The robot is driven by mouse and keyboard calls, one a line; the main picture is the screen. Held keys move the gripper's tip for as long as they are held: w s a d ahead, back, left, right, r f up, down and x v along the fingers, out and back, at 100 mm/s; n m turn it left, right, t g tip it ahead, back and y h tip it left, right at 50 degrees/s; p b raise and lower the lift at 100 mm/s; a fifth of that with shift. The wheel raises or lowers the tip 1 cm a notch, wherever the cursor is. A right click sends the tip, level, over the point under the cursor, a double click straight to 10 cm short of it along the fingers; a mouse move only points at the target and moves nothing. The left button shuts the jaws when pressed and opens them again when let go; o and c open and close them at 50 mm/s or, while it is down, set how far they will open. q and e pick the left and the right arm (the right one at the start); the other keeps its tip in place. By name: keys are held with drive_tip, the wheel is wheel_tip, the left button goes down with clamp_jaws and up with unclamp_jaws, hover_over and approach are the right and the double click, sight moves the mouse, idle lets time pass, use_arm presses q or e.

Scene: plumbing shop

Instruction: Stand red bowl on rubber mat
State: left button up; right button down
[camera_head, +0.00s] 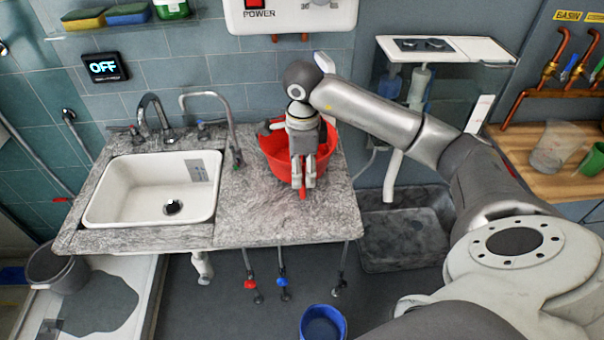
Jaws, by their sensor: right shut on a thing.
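The red bowl (274,148) is on the right part of the grey stone counter, near the wall. My right gripper (303,185) reaches down over the bowl and is shut on its near side. The gripper and wrist hide the middle of the bowl. I cannot tell whether the bowl's base touches the counter. No clearly recognisable rubber mat shows; a dark grey rectangular tray or mat (405,255) lies low to the right of the counter. My left gripper is not in view.
A white sink (150,205) and taps take up the counter's left part; bare counter (255,220) lies between sink and bowl. A white heater (290,16) hangs above. A blue bucket (323,325) stands below in front. A wooden shelf (540,170) with pipes is right.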

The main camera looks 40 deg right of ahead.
wheel_tip(320, 180, down, 2)
drive_tip(key=shift+f+p, duration=0.1)
drive_tip(key=shift+p, duration=0.35)
drive_tip(key=shift+f, duration=0.35)
drive_tip(key=shift+f, duration=0.15)
drive_tip(key=c, duration=0.6)
unclamp_jaws()
